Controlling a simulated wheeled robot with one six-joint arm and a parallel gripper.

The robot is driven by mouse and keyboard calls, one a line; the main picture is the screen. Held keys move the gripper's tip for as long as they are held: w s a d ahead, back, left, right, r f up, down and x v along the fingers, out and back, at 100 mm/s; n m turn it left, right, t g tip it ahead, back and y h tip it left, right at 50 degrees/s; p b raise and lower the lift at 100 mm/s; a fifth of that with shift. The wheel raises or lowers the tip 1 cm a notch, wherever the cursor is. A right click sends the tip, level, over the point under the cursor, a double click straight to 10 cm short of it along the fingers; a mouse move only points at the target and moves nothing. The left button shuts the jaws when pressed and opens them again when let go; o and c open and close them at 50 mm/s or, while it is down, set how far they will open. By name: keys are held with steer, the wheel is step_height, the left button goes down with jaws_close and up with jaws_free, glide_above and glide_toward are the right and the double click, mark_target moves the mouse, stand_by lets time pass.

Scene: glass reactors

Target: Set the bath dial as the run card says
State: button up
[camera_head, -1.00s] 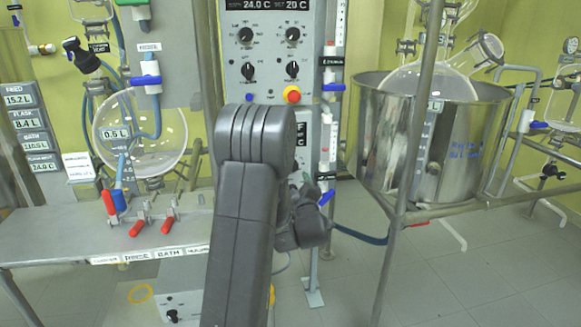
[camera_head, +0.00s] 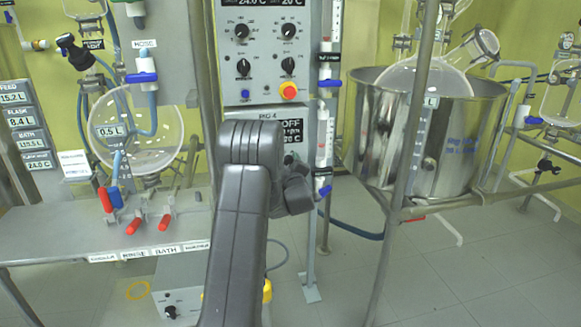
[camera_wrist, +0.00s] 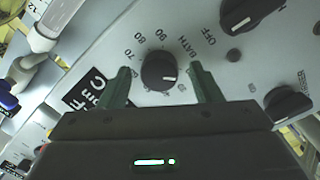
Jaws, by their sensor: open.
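In the wrist view a round black dial (camera_wrist: 159,70) sits on a grey panel, with a scale of printed numbers and the word BATH beside it. A white mark shows on its lower right face. My gripper (camera_wrist: 160,68) is open, with one finger on each side of the dial. I cannot tell whether the fingers touch it. In the head view my arm hides the gripper and this dial. A small white card (camera_head: 75,164) hangs at the left; its text is too small to read.
In the wrist view other black knobs (camera_wrist: 288,104) and (camera_wrist: 248,12) lie right of the dial. In the head view a control panel (camera_head: 265,95) with knobs and a red button (camera_head: 289,91) stands behind my arm. A steel bath (camera_head: 480,140) stands to the right.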

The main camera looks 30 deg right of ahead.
steer(key=c, duration=1)
steer(key=shift+m, duration=0.3)
